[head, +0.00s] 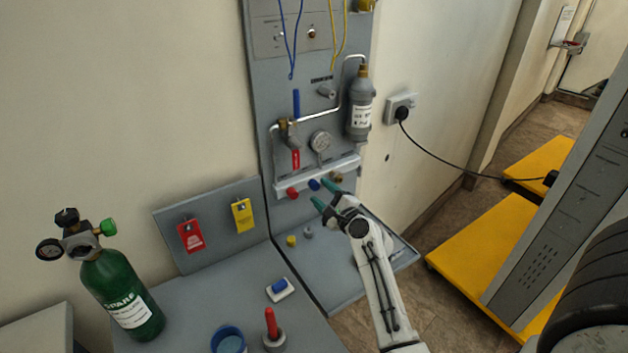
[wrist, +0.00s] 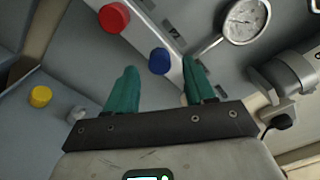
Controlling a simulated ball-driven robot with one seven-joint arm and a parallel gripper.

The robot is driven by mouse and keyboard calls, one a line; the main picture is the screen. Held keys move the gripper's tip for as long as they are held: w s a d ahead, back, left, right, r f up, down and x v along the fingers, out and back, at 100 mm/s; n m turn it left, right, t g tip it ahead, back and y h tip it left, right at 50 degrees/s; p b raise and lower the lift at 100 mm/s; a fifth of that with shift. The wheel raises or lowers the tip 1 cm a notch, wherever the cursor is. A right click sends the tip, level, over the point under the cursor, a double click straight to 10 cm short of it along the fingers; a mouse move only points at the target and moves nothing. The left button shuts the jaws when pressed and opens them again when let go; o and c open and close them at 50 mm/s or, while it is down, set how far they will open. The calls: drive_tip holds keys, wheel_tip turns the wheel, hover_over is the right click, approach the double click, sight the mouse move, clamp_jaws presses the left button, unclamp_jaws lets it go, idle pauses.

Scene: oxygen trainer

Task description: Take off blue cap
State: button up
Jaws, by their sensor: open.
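The blue cap (head: 314,184) sits on the pale rail low on the grey panel, between a red cap (head: 292,192) and a brass-coloured fitting (head: 337,178). In the wrist view the blue cap (wrist: 159,61) lies ahead of the fingertips, between their lines and nearer the right finger. My gripper (head: 324,194) is open and empty, with green fingers, just in front of the rail. The wrist view shows the gripper (wrist: 158,82) with a wide gap between its fingers. I see no contact with the cap.
A gauge (head: 320,141), a red-handled valve (head: 295,158) and a grey cylinder (head: 360,108) are above the rail. A yellow cap (head: 291,241) lies on the bench below. A green oxygen bottle (head: 122,290) stands at left. The red cap (wrist: 114,18) is close left of the blue one.

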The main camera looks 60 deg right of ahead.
idle(0.3)
drive_tip(key=shift+r+m+p, duration=0.2)
drive_tip(key=shift+m+p, duration=0.55)
drive_tip(key=shift+m, duration=0.15)
drive_tip(key=shift+m+p, duration=0.5)
drive_tip(key=shift+m, duration=0.3)
drive_tip(key=shift+f, duration=0.25)
drive_tip(key=shift+r+m, duration=0.1)
drive_tip(key=shift+m, duration=0.3)
drive_tip(key=shift+m+p, duration=0.3)
drive_tip(key=shift+p, duration=0.15)
